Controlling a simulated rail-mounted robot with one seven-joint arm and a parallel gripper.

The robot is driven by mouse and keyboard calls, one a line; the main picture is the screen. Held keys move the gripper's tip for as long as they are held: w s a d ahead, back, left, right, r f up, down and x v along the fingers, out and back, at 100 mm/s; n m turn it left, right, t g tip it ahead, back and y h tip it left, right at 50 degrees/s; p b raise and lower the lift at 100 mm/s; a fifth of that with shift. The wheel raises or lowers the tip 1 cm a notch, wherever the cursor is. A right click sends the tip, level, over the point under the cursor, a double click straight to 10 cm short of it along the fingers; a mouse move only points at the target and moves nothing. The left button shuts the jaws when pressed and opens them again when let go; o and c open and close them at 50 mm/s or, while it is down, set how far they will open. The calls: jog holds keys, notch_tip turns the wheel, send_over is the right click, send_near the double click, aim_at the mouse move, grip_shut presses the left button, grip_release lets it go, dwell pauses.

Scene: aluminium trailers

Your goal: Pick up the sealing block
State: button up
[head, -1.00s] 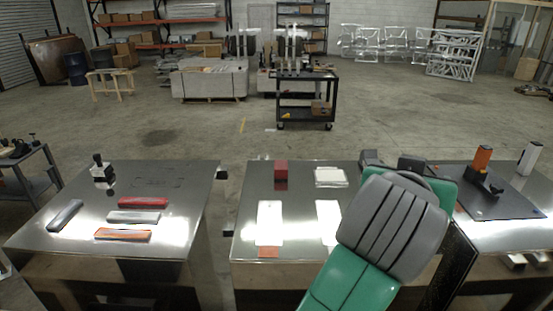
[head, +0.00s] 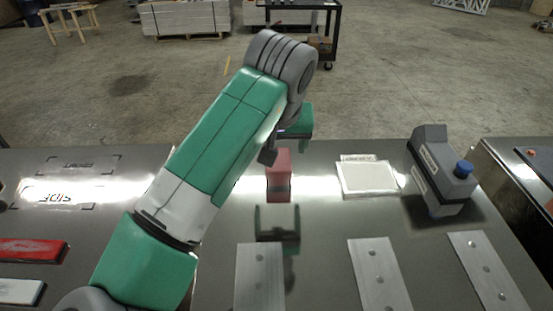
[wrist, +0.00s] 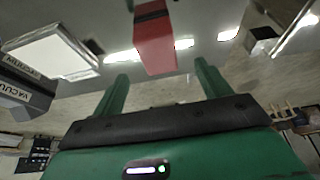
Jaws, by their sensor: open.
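The red block (head: 278,175), which I take as the sealing block, stands on the shiny metal table (head: 325,225). In the wrist view the red block (wrist: 155,40) has a dark band and lies ahead of the gap between my fingers, apart from them. My gripper (wrist: 161,70) is open, with nothing between its two green fingers. In the head view my green hand (head: 300,120) hangs just behind and above the block; its fingertips are hard to make out there. A dark reflection of a gripper shape shows on the table in front of the block.
A white square pad (head: 367,179) lies right of the block. A grey vacuum unit with a blue knob (head: 442,170) stands farther right. Several flat metal plates (head: 380,275) lie at the front. A red bar (head: 30,250) is on the left table.

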aim_at(278, 160)
jog(key=b+x, duration=0.1)
jog(key=x, duration=0.6)
jog(key=shift+d+f+b, duration=0.15)
jog(key=shift+f+b, duration=0.1)
jog(key=shift+b, duration=0.15)
jog(key=shift+c, duration=0.3)
jog(key=c, duration=1.1)
jog(key=shift+r, duration=0.1)
jog(key=v, duration=0.1)
jog(key=p+v, duration=0.1)
jog(key=v, duration=0.1)
jog(key=shift+w+r, duration=0.3)
jog(key=shift+r, duration=0.1)
jog(key=s, duration=0.5)
jog(key=s+r+p, duration=0.1)
jog(key=s, duration=0.9)
jog(key=shift+s+d+r, duration=0.15)
jog(key=shift+s, duration=0.1)
